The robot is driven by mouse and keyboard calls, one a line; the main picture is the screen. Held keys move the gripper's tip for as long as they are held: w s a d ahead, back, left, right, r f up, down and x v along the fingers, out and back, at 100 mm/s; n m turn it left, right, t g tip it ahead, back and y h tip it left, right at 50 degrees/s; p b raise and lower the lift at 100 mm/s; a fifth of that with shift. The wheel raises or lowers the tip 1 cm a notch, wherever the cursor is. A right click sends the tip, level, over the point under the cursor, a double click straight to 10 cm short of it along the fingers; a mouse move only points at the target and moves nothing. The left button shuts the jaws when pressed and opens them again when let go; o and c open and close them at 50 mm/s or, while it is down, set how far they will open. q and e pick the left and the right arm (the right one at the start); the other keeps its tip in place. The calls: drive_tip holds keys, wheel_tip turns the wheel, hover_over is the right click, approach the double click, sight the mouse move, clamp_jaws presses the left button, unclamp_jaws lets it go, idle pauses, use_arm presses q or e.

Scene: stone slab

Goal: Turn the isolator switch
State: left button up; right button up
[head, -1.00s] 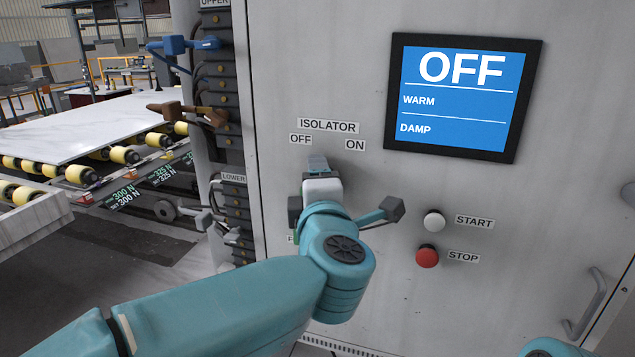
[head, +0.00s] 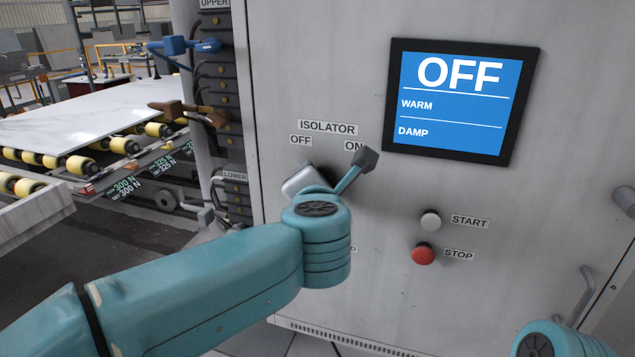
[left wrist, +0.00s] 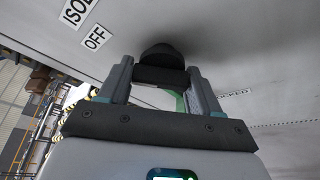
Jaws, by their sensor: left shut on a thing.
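The isolator switch is a dark round knob with a bar (left wrist: 161,56) on the cabinet front, in the left wrist view. My left gripper (left wrist: 160,80) has one finger on each side of the bar and is shut on it. In the head view my left wrist covers most of the switch, and only a dark bit shows beside the pale gripper body. The ISOLATOR label (head: 328,128) is above it, with the OFF label (head: 301,140) at left and the ON label (head: 354,146) at right. The handle's exact angle is hidden. My right gripper is out of view.
The cabinet screen (head: 455,100) reads OFF, WARM, DAMP. A white START button (head: 430,220) and a red STOP button (head: 424,253) are right of my left wrist. A door handle (head: 580,295) is at lower right. A roller conveyor with a slab (head: 90,125) stands at left.

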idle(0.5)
use_arm(q)
drive_tip(key=o, duration=1)
drive_tip(key=shift+c, duration=0.2)
drive_tip(key=shift+s, duration=0.15)
drive_tip(key=b+v, duration=0.2)
drive_tip(key=v, duration=1.4)
drive_tip(key=shift+b, duration=0.3)
drive_tip(key=shift+r, duration=0.1)
